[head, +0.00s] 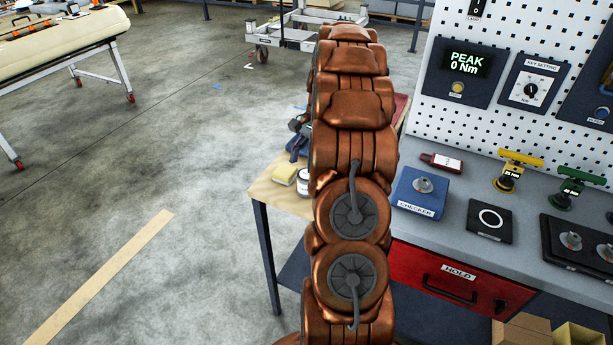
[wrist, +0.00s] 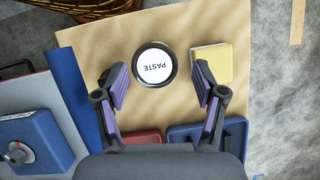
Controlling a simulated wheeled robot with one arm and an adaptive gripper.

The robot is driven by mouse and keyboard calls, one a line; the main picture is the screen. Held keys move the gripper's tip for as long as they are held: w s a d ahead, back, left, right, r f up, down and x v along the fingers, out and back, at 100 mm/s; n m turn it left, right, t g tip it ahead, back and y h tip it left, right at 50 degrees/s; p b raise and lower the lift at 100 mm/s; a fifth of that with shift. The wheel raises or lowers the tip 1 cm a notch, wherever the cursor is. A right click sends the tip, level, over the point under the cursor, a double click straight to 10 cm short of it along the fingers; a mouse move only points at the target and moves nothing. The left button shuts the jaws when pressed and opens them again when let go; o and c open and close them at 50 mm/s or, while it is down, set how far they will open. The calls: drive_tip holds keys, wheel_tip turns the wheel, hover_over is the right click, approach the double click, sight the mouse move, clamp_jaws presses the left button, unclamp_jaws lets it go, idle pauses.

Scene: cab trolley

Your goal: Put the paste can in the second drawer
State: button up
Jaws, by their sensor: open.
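The paste can (wrist: 154,66) is a round dark-rimmed can with a white lid reading PASTE, standing on a tan board in the wrist view. In the head view its pale side (head: 304,180) shows just left of my arm, partly hidden. My gripper (wrist: 160,82) is open and empty. Its two purple-padded fingers are either side of the can in the wrist view, and I cannot tell their height over it. A shut red drawer marked HOLD (head: 459,271) is under the grey bench; no drawer is marked as second.
A yellow block (wrist: 212,63) lies right of the can. A red item (wrist: 142,137) and a blue item (wrist: 207,132) lie near the fingers' base. A blue checker (head: 421,192) stands on the grey bench at right. Open floor (head: 150,170) lies left.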

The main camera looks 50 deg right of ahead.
sight(305, 182)
drive_tip(key=shift+s+d+f+m, duration=0.15)
drive_tip(key=shift+d+m, duration=0.15)
drive_tip(key=shift+d, duration=0.6)
drive_tip(key=shift+f, duration=0.1)
drive_tip(key=shift+p+x, duration=0.65)
drive_tip(key=shift+x, duration=0.6)
drive_tip(key=shift+s+a+f+p, duration=0.15)
drive_tip(key=shift+a+f+p, duration=0.35)
drive_tip(key=shift+p, duration=0.1)
drive_tip(key=p+x, duration=0.1)
drive_tip(key=x, duration=0.2)
drive_tip(key=shift+r, duration=0.1)
drive_tip(key=shift+a+f, duration=0.15)
drive_tip(key=shift+f, duration=0.3)
drive_tip(key=shift+c, duration=0.3)
